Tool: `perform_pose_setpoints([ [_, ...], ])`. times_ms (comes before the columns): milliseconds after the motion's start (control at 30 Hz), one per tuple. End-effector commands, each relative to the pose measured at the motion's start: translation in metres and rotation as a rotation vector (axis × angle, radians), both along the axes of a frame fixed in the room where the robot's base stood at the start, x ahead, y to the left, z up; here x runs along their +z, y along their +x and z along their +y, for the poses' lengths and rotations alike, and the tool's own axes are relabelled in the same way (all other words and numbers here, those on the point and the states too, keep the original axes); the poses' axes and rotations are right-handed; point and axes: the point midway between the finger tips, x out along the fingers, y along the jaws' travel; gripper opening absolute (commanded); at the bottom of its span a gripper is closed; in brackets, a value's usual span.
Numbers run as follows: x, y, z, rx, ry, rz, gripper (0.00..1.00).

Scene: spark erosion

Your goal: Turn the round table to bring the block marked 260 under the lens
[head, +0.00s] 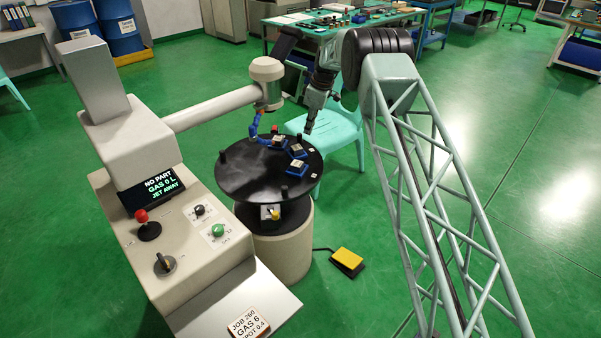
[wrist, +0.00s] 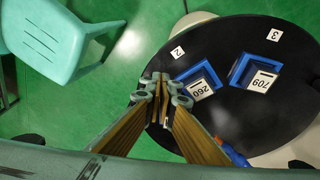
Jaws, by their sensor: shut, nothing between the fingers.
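The black round table (head: 250,178) stands on a pale drum beside the machine. The block marked 260 (wrist: 200,86) is blue with a white label, near the table rim by the tag 2. It appears to be the farther of two blue blocks (head: 297,151) in the head view. The lens head (head: 267,88) hangs over the table's far side with a blue nozzle (head: 255,125) below. My gripper (head: 308,129) is shut and empty, pointing down by the table's far right rim. In the wrist view its fingertips (wrist: 163,82) show just left of block 260; contact cannot be told.
A second blue block (wrist: 262,80), apparently 709, sits by tag 3. Dark pegs (head: 223,156) stand on the table. A green chair (head: 340,130) is close behind the table. A yellow pedal (head: 347,260) lies on the floor.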

Motion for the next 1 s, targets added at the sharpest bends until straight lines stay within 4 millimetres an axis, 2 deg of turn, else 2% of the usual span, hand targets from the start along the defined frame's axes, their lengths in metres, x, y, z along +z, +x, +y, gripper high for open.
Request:
perform_pose_setpoints([
  [133, 0.000, -0.023, 0.013, 0.094, -0.085, -0.025, 0.00],
  [467, 0.000, -0.078, 0.013, 0.341, -0.280, -0.070, 0.00],
  [1000, 0.017, -0.191, 0.023, 0.891, -0.548, -0.146, 0.00],
])
